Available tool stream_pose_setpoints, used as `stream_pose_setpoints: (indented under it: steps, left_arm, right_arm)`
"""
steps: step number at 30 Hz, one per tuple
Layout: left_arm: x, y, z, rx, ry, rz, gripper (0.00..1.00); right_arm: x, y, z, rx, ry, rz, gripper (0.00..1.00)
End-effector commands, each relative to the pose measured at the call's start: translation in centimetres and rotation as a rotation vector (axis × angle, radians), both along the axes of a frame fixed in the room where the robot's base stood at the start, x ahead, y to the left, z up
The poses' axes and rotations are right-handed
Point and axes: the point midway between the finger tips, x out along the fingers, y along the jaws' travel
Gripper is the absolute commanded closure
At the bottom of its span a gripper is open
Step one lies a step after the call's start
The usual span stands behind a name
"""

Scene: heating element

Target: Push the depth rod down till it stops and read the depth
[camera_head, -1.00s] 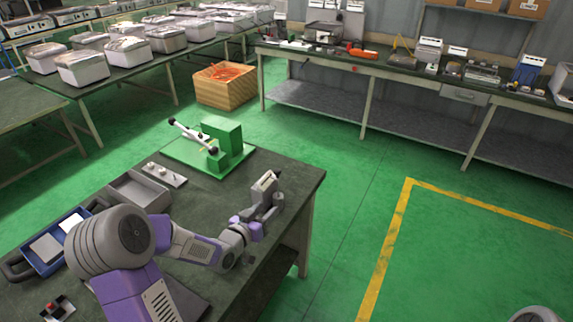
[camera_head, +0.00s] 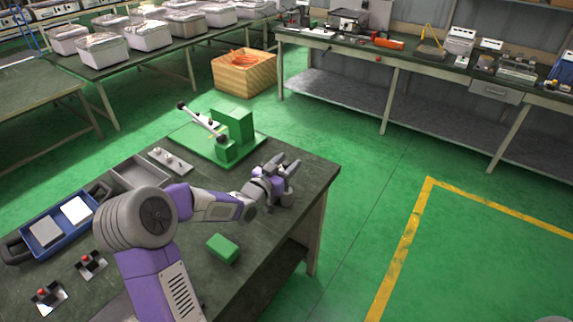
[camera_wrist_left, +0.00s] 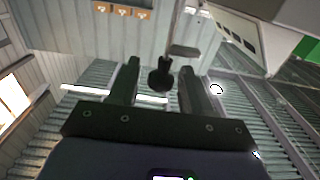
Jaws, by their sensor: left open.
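A green stand (camera_head: 235,130) with a green base plate stands on the table's far side. A white rod (camera_head: 197,118) with black ends slants across it. I cannot tell for certain whether this is the depth rod. My left gripper (camera_head: 290,166) is open, right of the stand near the table's right edge, its fingers apart. In the left wrist view, a black ball knob (camera_wrist_left: 160,76) on a thin dark stem shows between the open fingers (camera_wrist_left: 158,85). I cannot tell how far off it is or whether it touches them. My right gripper is not in view.
On the table (camera_head: 280,228) are a green block (camera_head: 223,248), a strip with pale knobs (camera_head: 170,161), a grey tray (camera_head: 138,170), a blue case (camera_head: 50,228) and two red-knobbed switches (camera_head: 90,263). A wooden crate (camera_head: 244,74) stands on the floor behind.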

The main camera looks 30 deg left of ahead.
Motion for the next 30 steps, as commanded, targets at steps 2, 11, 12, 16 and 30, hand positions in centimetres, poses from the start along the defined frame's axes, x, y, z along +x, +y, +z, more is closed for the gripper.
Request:
stream_pose_setpoints:
  steps: [2,11,12,16,30]
  left_arm:
    - [0.0,0.0,0.0,0.000,0.000,0.000,0.51]
    - [0.0,0.0,0.0,0.000,0.001,0.000,0.85]
    - [0.0,0.0,0.0,-0.001,0.001,0.000,0.91]
    - [0.0,0.0,0.0,-0.001,0.001,0.000,1.00]
    - [0.0,0.0,-2.4,-0.001,0.002,-0.001,1.00]
  right_arm:
    - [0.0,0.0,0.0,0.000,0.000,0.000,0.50]
    - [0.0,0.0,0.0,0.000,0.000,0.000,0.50]
    - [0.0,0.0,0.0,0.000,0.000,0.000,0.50]
    - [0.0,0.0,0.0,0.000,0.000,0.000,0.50]
    - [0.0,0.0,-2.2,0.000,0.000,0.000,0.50]
